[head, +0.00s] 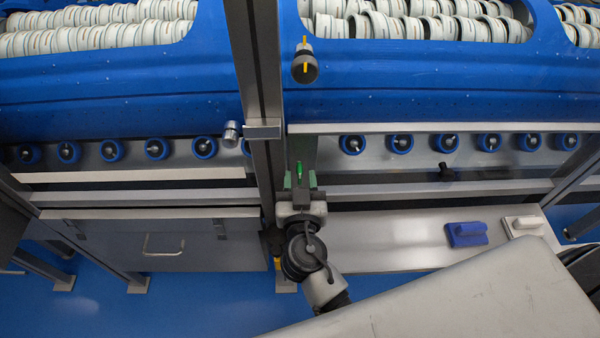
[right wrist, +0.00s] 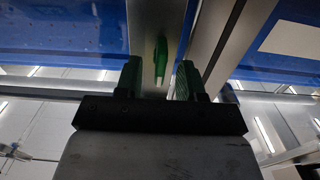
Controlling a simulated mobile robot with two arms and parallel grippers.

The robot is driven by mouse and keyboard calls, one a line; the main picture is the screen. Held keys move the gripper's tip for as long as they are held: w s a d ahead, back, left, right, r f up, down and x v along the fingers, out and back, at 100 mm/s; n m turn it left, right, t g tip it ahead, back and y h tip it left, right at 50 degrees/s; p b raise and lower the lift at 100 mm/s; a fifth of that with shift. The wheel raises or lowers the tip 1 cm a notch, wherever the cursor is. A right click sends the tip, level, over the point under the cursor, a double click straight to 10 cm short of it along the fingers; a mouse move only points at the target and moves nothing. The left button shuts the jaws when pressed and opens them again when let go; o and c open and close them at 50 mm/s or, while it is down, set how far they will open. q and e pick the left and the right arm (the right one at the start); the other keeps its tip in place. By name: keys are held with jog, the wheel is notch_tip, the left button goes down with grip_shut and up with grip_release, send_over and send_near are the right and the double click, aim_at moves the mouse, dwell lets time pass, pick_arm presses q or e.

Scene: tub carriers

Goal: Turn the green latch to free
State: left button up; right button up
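The green latch (head: 299,168) is a small upright handle by the grey post, below the blue tub carrier. In the right wrist view the green latch (right wrist: 161,58) stands upright between and slightly beyond the fingertips. My right gripper (head: 300,181) is just in front of it. In its wrist view, my right gripper (right wrist: 159,72) is open, one dark green finger on each side of the latch, with gaps visible. I cannot tell how far the fingers reach past the latch's tip. My left gripper is not in view.
A grey post (head: 258,90) rises just left of the latch. A dark knob with a yellow mark (head: 305,66) and a grey knob (head: 230,134) are nearby. Blue rollers (head: 400,144) line the rail. A blue block (head: 466,234) and a white block (head: 523,226) sit on the shelf (head: 385,242).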

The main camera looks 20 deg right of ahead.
jog(key=shift+w, duration=0.25)
grip_shut()
